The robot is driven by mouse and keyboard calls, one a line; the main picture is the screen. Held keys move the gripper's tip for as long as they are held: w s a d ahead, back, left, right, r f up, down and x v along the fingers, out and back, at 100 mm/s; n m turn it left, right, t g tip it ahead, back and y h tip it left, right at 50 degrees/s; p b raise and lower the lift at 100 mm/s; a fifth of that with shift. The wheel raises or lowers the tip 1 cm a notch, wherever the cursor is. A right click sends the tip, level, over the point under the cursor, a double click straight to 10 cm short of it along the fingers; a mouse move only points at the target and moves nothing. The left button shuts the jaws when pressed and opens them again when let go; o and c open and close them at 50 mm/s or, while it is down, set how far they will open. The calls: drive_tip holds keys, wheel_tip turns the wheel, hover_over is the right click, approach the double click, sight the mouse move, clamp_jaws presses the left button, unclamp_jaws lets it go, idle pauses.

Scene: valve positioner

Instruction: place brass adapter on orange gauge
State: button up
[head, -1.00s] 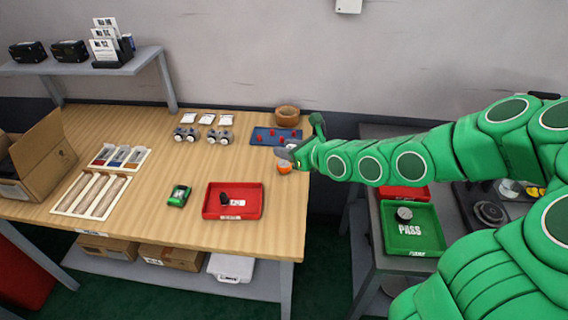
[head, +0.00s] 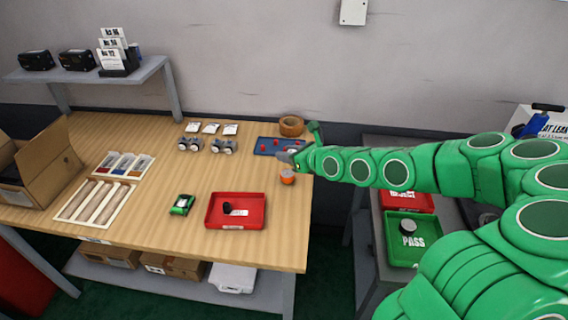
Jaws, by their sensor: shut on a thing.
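The orange gauge (head: 288,178) sits upright near the right edge of the wooden bench. Its top is pale. My gripper (head: 290,158) is just above and behind the gauge in the picture, at the end of the green arm reaching in from the right. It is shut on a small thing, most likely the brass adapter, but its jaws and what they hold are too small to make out. A gap seems to show between gripper and gauge, though I cannot tell exactly. No other brass adapter is clear on the bench.
A blue mat (head: 275,146) with red pieces and a round wooden bowl (head: 291,125) lie behind the gripper. A red tray (head: 236,211) stands in front left, beside a green device (head: 182,205). A green PASS tray (head: 413,240) is on the side table at right.

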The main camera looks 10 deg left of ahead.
drive_tip(key=w, duration=0.2)
hover_over(285, 171)
drive_tip(key=shift+a+f, duration=0.15)
drive_tip(key=shift+f, duration=3.2)
drive_tip(key=shift+w+f, duration=0.1)
drive_tip(key=shift+f, duration=1.45)
drive_tip(key=shift+f, duration=0.1)
drive_tip(key=o, duration=1.1)
drive_tip(key=shift+c, duration=0.2)
drive_tip(key=shift+d+r, duration=0.2)
drive_tip(key=shift+r, duration=0.05)
drive_tip(key=v, duration=1.1)
drive_tip(key=shift+s, duration=0.35)
